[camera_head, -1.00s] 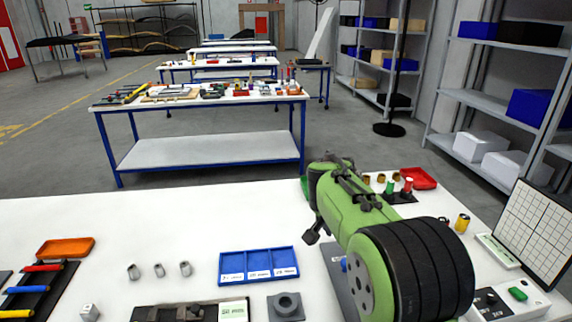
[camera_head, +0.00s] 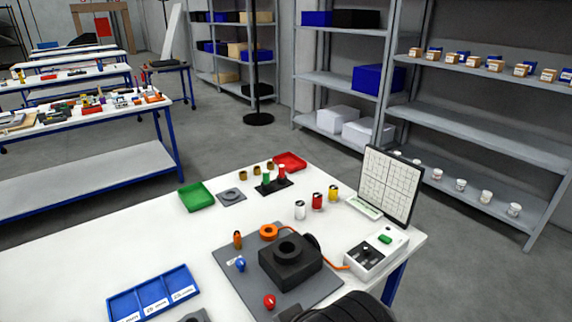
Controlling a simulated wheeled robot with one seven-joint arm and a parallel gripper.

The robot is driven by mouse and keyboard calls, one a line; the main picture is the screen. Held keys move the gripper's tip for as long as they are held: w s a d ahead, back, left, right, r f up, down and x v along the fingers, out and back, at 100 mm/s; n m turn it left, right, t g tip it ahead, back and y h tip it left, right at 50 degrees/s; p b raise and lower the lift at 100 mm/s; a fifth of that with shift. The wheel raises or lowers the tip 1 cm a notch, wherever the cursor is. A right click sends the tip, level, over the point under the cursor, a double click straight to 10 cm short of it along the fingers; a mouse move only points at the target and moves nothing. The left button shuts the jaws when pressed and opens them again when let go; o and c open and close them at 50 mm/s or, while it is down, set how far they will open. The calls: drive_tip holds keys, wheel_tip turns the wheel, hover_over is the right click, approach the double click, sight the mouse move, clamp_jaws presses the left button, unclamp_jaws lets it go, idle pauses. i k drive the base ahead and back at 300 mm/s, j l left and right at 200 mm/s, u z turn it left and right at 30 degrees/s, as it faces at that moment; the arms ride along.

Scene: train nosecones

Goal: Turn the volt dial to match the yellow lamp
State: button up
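A white control box (camera_head: 397,240) stands near the right table edge. It has a dark panel (camera_head: 364,256) with small pale knobs and a green part on top. The volt dial may be one of these knobs, but they are too small to tell, and no scale can be read. A yellow cylinder (camera_head: 333,194) stands upright behind the box, beside a red one (camera_head: 317,201) and a white one (camera_head: 300,210). I cannot tell whether any is a lamp, and no lit lamp shows. My gripper is out of view; only a black ribbed part of my arm shows at the bottom.
A grey plate (camera_head: 228,258) carries a black block (camera_head: 290,274) and red, blue and orange parts. An orange cable runs to the box. A gridded board (camera_head: 390,184) stands behind it. Green (camera_head: 196,197), red (camera_head: 290,161) and blue (camera_head: 152,294) trays lie around.

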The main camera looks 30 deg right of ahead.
sight(367, 249)
drive_tip(key=z, duration=1.25)
